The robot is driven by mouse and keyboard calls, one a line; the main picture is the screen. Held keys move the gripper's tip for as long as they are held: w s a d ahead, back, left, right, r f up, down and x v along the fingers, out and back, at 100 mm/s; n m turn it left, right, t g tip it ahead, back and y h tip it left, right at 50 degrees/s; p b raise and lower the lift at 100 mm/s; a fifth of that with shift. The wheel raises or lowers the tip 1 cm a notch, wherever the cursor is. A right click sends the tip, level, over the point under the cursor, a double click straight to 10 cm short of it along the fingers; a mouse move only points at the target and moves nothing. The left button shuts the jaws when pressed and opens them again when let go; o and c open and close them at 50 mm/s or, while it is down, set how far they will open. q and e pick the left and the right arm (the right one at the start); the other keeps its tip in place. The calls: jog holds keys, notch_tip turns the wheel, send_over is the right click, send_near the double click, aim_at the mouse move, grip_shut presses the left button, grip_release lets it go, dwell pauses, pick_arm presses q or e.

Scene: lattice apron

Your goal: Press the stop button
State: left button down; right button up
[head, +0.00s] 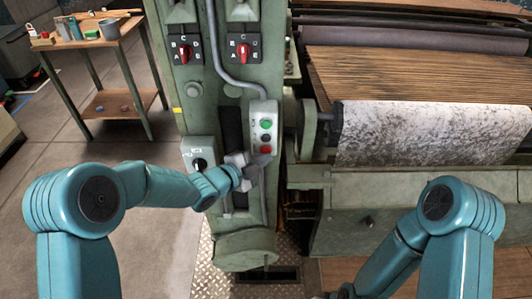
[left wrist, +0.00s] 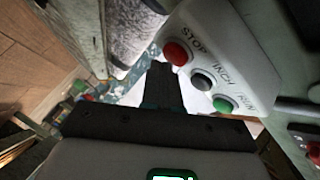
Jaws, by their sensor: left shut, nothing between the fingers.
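The red stop button (head: 266,149) is the lowest of three buttons on a pale control box (head: 258,113) on the green machine column. In the left wrist view the stop button (left wrist: 176,53) sits under the word STOP, beside a dark INCH button (left wrist: 202,81) and a green RUN button (left wrist: 224,103). My left gripper (head: 262,160) is shut and empty, just below the stop button in the head view. In the left wrist view its dark fingers (left wrist: 162,80) lie close beside the button; I cannot tell whether they touch it. My right gripper is out of view.
Two red rotary switches (head: 184,52) are higher on the column, and a black knob (head: 199,164) is on a box to the left. A machine with a speckled roll (head: 430,132) stands right. A wooden table (head: 90,45) with tools stands back left.

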pick_arm(q)
jog(key=shift+s, duration=0.5)
jog(key=s+b, duration=0.4)
jog(key=s, duration=0.1)
jog(key=shift+a, duration=0.1)
dwell(0.7)
